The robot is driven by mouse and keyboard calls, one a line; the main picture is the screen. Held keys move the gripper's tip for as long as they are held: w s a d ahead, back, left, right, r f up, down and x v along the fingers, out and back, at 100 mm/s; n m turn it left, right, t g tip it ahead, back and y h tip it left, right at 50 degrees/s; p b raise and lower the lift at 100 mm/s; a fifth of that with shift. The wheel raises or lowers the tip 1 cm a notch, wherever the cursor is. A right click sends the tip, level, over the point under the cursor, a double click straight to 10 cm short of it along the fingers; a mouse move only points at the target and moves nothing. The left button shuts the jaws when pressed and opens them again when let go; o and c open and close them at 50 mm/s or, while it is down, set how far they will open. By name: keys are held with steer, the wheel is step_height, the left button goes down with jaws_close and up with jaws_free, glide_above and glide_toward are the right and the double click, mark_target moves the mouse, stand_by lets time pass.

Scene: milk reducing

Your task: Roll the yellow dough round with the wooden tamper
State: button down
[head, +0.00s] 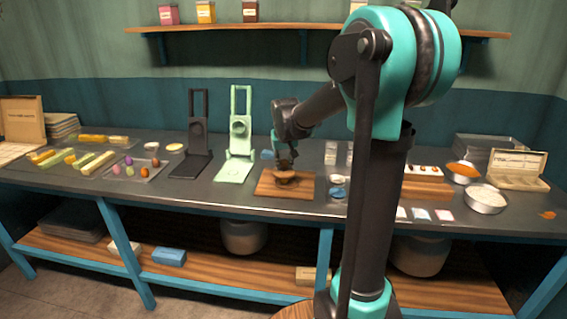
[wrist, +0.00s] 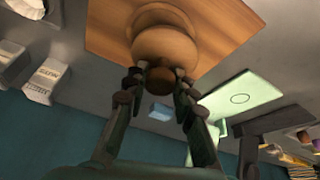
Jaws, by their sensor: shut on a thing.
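My gripper (head: 285,162) is over the wooden board (head: 270,190) at the middle of the counter. In the wrist view its two fingers (wrist: 160,80) are shut on the dark knob of the wooden tamper (wrist: 165,45). The tamper's wide round body is over the board (wrist: 215,35). In the head view the tamper (head: 285,176) sits low over the board, mostly below the gripper. The yellow dough round is not clearly visible. A rounded tan edge shows past the tamper in the wrist view, but I cannot tell whether it is dough or tamper.
A green press (head: 236,165) and a black press (head: 192,162) stand left of the board. A tray of coloured pieces (head: 125,172) lies farther left. Small jars and a blue-topped dish (head: 337,180) are close on the right. Bowls of orange (head: 463,171) and white powder (head: 486,198) stand farther right.

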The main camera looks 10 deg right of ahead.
steer(key=shift+s+d, duration=0.1)
steer(key=shift+d, duration=0.3)
steer(key=shift+w+d, duration=0.2)
steer(key=shift+w, duration=0.05)
steer(key=shift+w+a, duration=0.2)
steer(key=shift+w, duration=0.15)
steer(key=shift+a, duration=0.15)
steer(key=shift+a, duration=0.2)
steer(key=shift+s, duration=0.1)
steer(key=shift+s+a, duration=0.1)
steer(key=shift+a, duration=0.05)
steer(key=shift+s+d, duration=0.2)
steer(key=shift+s, duration=0.2)
steer(key=shift+d, duration=0.3)
